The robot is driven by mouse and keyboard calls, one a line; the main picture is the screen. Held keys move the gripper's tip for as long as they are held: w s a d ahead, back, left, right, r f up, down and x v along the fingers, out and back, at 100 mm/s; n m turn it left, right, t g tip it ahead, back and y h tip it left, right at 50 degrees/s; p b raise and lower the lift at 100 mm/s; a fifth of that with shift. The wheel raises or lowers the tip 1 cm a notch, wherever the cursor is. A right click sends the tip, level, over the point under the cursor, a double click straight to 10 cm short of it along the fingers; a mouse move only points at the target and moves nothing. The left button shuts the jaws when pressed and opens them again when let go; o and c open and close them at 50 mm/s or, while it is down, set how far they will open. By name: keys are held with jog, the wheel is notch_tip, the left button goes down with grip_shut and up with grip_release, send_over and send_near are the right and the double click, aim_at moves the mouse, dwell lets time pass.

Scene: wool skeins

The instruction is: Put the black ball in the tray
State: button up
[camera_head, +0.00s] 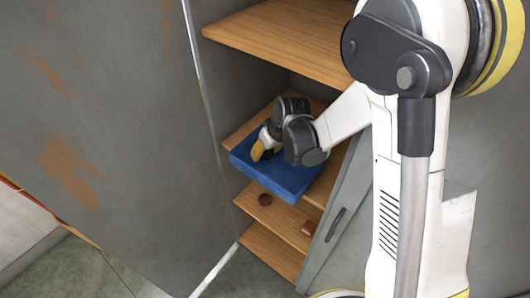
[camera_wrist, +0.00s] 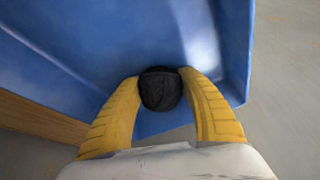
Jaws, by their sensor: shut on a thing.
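The black ball (camera_wrist: 161,89) is held between the two yellow fingers of my gripper (camera_wrist: 160,95) in the wrist view. The blue tray (camera_wrist: 120,35) lies behind and below the ball in that view. In the head view, the tray (camera_head: 282,183) rests on a wooden shelf of the cabinet, and my gripper (camera_head: 258,150) is over its left part. The ball is hidden in the head view. I cannot tell whether the ball touches the tray floor.
Wooden shelves stand above (camera_head: 280,45) and below (camera_head: 275,215) the tray. A small round brown thing (camera_head: 265,199) and a reddish-brown block (camera_head: 309,227) lie on the lower shelves. A grey panel (camera_head: 110,130) flanks the left side.

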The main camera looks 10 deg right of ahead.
jog(key=shift+f, duration=0.2)
jog(key=o, duration=1.1)
jog(key=shift+r, duration=0.1)
jog(key=shift+r, duration=0.25)
jog(key=p+v, duration=0.1)
jog(key=v, duration=0.6)
jog(key=shift+r+p, duration=0.15)
jog(key=shift+p, duration=0.25)
